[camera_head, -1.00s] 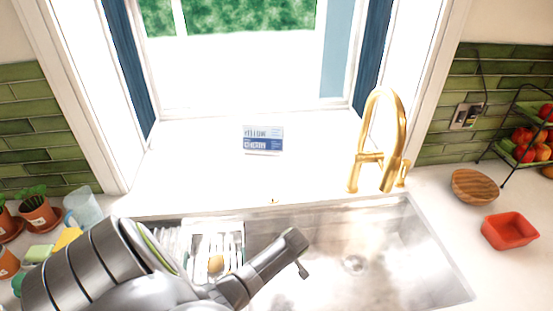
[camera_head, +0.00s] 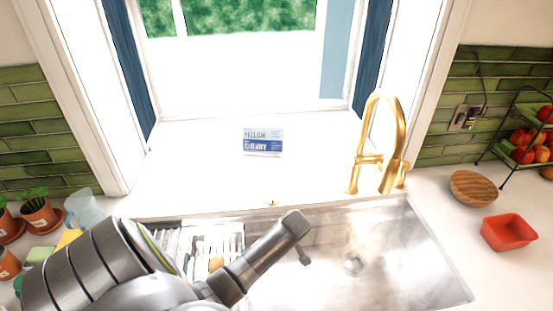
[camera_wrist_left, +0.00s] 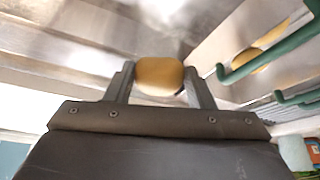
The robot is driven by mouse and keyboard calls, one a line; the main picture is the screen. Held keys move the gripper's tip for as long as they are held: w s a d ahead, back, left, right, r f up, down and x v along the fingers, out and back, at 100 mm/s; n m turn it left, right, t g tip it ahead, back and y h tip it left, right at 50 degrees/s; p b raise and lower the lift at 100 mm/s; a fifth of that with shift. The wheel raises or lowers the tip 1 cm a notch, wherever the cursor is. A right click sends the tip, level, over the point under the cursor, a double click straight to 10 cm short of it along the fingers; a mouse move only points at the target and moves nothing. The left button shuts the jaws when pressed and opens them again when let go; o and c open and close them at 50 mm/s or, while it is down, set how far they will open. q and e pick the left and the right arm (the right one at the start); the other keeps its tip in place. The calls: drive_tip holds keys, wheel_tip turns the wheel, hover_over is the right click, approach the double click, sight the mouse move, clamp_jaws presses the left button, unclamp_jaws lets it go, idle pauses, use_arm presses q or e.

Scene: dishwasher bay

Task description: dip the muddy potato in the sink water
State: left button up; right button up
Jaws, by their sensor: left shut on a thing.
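The potato (camera_wrist_left: 158,77) is yellow-brown and smooth-looking in the left wrist view; I cannot make out mud on it. My left gripper (camera_wrist_left: 159,73) is shut on it, one finger on each side. In the head view my left arm reaches over the steel sink (camera_head: 405,250), its far end above the basin's middle. The potato does not show there. The basin's floor is bright and shiny around the drain. I cannot tell the water level or whether the potato touches water. My right gripper is not in view.
A dish rack (camera_head: 228,240) fills the sink's left side, partly behind my arm. Its green bars (camera_wrist_left: 270,55) pass close to the potato's right in the wrist view. A gold tap (camera_head: 385,150) stands behind the sink. A red dish (camera_head: 509,232) and a wooden bowl (camera_head: 473,188) sit right.

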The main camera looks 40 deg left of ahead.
use_arm(q)
drive_tip(key=shift+r, duration=2.45)
drive_tip(key=shift+r, duration=2)
drive_tip(key=shift+d+f, duration=0.1)
